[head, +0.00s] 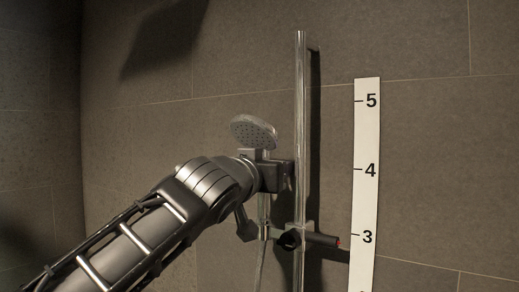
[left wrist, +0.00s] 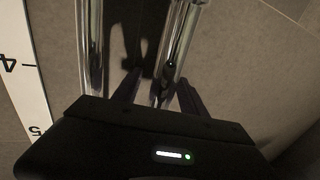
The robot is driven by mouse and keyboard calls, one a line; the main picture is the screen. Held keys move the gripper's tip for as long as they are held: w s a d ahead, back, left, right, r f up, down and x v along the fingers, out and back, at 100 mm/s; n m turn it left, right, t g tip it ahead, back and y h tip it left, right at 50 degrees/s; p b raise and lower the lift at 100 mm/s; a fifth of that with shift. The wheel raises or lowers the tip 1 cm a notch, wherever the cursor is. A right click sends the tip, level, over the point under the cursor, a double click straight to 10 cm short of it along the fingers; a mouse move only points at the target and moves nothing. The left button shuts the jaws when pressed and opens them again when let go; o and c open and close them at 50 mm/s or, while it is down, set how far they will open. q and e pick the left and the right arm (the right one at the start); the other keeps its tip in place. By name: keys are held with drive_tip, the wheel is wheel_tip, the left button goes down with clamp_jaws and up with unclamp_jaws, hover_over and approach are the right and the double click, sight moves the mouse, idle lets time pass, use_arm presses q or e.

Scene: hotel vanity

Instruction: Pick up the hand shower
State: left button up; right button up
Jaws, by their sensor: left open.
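The hand shower (head: 254,131) stands upright on the wall, its grey round head above my left gripper. Its chrome handle also shows in the left wrist view (left wrist: 174,50). My left gripper (head: 271,178) is at the handle, just below the head, and hides part of it. In the left wrist view the open fingers (left wrist: 158,90) are on either side of the handle, which lies nearer the right finger. I cannot tell whether a finger touches it. The handle's lower end sits at a holder (head: 290,240) on the rail. My right gripper is not in view.
A vertical chrome rail (head: 300,120) stands close right of the hand shower and also shows in the left wrist view (left wrist: 88,45). A hose (head: 261,265) hangs below. A white numbered scale (head: 366,190) is on the tiled wall. A dark knob sticks out right of the holder.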

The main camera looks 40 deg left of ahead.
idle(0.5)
use_arm(q)
clamp_jaws()
idle(0.3)
idle(0.3)
